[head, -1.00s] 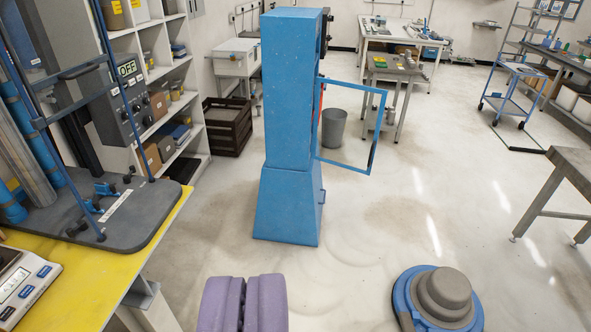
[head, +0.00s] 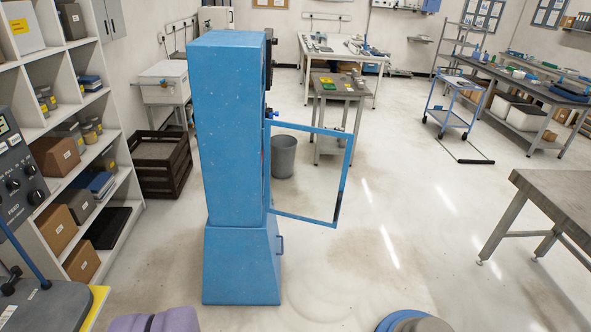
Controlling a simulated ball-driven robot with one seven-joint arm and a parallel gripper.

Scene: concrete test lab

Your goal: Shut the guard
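The guard (head: 346,187) is a thin blue rectangular frame, and the room shows through its middle. It stands open, sticking out to the right from the side of a tall blue machine (head: 228,130) in the head view. The guard's left edge is at the machine, and its free edge is at the right, over open floor. The machine's working side faces away to the right and is mostly hidden. My gripper's fingers do not show in the head view, and nothing is seen touching the guard.
White shelves (head: 110,60) with boxes and a dark crate (head: 160,165) stand left of the machine. A grey bin (head: 284,157) and a small table (head: 338,88) are behind the guard. A grey table (head: 555,195) stands at the right. Floor between it and the guard is clear.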

